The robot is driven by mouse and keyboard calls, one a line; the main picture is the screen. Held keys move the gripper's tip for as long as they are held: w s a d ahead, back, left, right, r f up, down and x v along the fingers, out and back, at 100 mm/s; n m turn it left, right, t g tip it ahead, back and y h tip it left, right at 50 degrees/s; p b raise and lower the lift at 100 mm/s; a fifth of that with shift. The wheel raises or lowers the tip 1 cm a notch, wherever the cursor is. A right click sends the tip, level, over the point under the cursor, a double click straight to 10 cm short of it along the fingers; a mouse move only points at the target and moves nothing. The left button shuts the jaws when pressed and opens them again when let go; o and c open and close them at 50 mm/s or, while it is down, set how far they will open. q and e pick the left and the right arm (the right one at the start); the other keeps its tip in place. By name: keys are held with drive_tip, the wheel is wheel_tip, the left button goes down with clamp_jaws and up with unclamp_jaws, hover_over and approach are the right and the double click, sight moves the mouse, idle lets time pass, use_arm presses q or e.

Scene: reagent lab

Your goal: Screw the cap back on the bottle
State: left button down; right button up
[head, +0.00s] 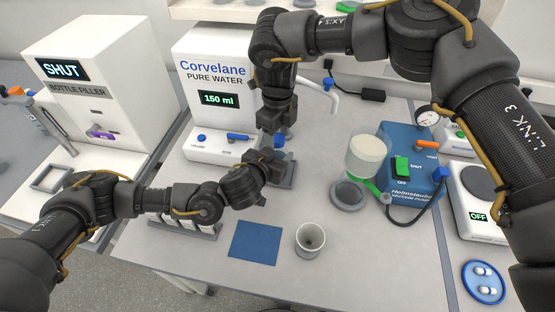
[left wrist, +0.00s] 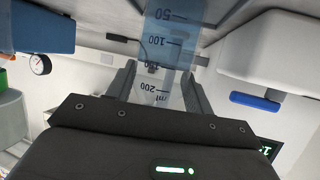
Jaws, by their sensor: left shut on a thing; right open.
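The bottle (left wrist: 172,48) is clear with a blue tint and dark volume marks, and it fills the upper middle of the left wrist view. My left gripper (left wrist: 160,88) is shut on it. In the head view my left gripper (head: 275,162) is in front of the water dispenser, and the bottle is mostly hidden by my grippers. My right gripper (head: 276,126) is open, points down and is just above the left one. I cannot tell whether it touches anything. I cannot make out the cap in either view.
The water dispenser (head: 212,80) stands behind my grippers, the bottle filler (head: 95,70) to the left. A blue mat (head: 254,243) and a cup (head: 310,240) are in front. The filter funnel (head: 366,155) and vacuum pump (head: 412,185) stand right. The table between cup and pump is clear.

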drive_tip(key=c, duration=1)
drive_tip(key=m, duration=0.5)
drive_tip(key=shift+f, duration=0.1)
drive_tip(key=m, duration=1.2)
drive_tip(key=shift+m, duration=0.4)
drive_tip(key=o, duration=1.2)
drive_tip(key=shift+c, duration=0.2)
wheel_tip(320, 180, up, 12)
